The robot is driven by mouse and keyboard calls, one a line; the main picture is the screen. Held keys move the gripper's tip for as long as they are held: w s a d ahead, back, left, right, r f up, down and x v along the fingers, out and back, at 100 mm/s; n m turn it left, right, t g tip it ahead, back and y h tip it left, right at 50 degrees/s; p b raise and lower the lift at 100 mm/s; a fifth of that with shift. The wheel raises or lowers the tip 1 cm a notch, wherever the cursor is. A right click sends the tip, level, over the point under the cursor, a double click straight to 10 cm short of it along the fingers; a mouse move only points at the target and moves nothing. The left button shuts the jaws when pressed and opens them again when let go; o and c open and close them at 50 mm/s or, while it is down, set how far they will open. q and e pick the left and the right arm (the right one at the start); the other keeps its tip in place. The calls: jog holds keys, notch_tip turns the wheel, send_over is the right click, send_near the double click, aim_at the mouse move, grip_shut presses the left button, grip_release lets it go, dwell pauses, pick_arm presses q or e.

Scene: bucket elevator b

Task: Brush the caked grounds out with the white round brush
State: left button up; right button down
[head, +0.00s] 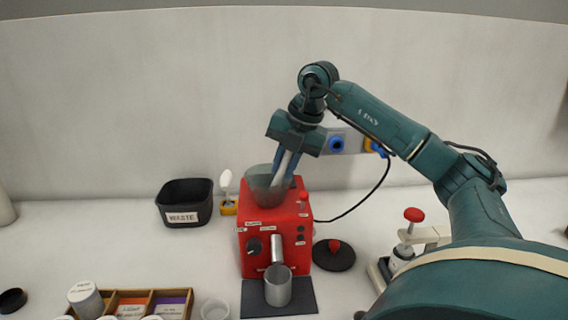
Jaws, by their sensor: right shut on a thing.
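The red grinder (258,222) stands in the middle of the table with a grey see-through hopper (257,184) on top. My right gripper (287,172) points down at the hopper's mouth, its fingertips at or just inside the rim. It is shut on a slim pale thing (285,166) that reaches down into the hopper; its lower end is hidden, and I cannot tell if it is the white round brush. A white rounded head (225,179) stands upright in a small yellow holder (229,209) left of the grinder. Caked grounds cannot be made out. My left gripper is not in view.
A black waste bin (184,203) stands at the back left. A metal cup (278,287) is on a dark mat (308,297) before the grinder. A black lid with a red knob (334,254) lies to its right, with a red-knobbed press (404,255) farther right. A wooden tray (140,296) is front left.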

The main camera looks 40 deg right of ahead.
jog(key=shift+s+a, duration=0.15)
jog(key=shift+s, duration=0.05)
jog(key=shift+w+d+r+p, duration=0.2)
jog(key=shift+w+d+p, duration=0.2)
jog(key=shift+p, duration=0.25)
jog(key=shift+w+d+f+p, duration=0.1)
jog(key=shift+w+d+p, duration=0.35)
jog(key=shift+w, duration=0.15)
jog(key=shift+s+a+f+b, duration=0.2)
jog(key=shift+s+a+b, duration=0.25)
jog(key=shift+s+b, duration=0.1)
jog(key=shift+s+a+r, duration=0.1)
jog(key=shift+s+a, duration=0.3)
jog(key=shift+s, duration=0.05)
